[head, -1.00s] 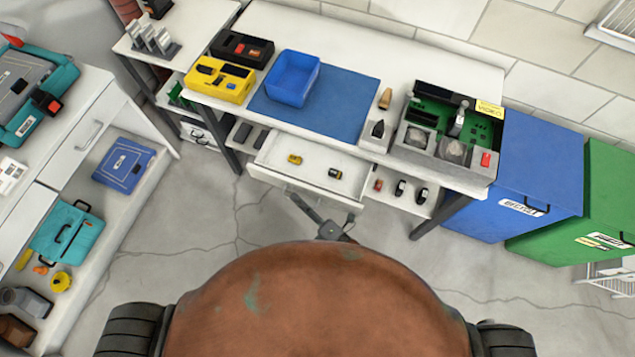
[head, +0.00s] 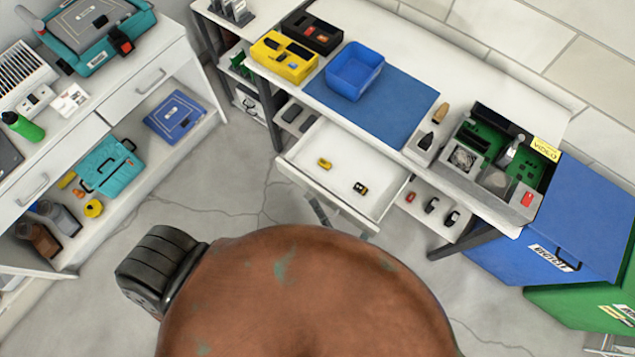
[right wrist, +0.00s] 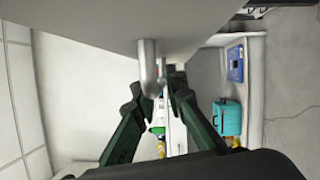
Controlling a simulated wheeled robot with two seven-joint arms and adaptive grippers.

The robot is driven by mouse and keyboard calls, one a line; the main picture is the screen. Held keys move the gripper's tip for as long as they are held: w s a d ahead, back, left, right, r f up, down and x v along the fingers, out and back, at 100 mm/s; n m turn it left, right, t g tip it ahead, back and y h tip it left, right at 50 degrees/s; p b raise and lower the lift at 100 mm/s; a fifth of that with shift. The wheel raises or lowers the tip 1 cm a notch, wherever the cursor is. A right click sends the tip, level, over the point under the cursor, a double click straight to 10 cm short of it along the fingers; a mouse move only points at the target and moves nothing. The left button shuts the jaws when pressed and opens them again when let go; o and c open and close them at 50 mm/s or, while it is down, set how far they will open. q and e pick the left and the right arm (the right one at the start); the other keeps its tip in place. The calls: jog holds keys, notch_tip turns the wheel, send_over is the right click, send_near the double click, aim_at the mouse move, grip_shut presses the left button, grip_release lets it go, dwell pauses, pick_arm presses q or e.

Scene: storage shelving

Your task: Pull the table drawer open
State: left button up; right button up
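The white table drawer (head: 335,150) stands pulled out from under the workbench in the head view. A small yellow item and a yellow-and-black item lie in it. My right gripper (head: 322,212) is at the drawer's front, partly hidden below its edge. In the right wrist view, the metal drawer handle (right wrist: 147,62) runs between the two dark fingers of my right gripper (right wrist: 157,88). The fingers are drawn in around the handle; their exact contact is hard to see. My left gripper is not in view.
The workbench carries a blue mat (head: 385,110), a blue bin (head: 354,72) and a yellow case (head: 284,58). A blue recycling bin (head: 565,215) stands right of the bench. A white cabinet (head: 135,100) stands at left. Cracked grey floor (head: 225,190) lies clear between them.

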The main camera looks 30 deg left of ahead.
jog(key=o, duration=0.3)
jog(key=shift+o, duration=0.2)
jog(key=shift+s+d, duration=0.1)
jog(key=shift+d, duration=0.05)
jog(key=v, duration=1.1)
jog(key=shift+s+d, duration=0.2)
jog(key=shift+d, duration=0.05)
jog(key=shift+f, duration=0.1)
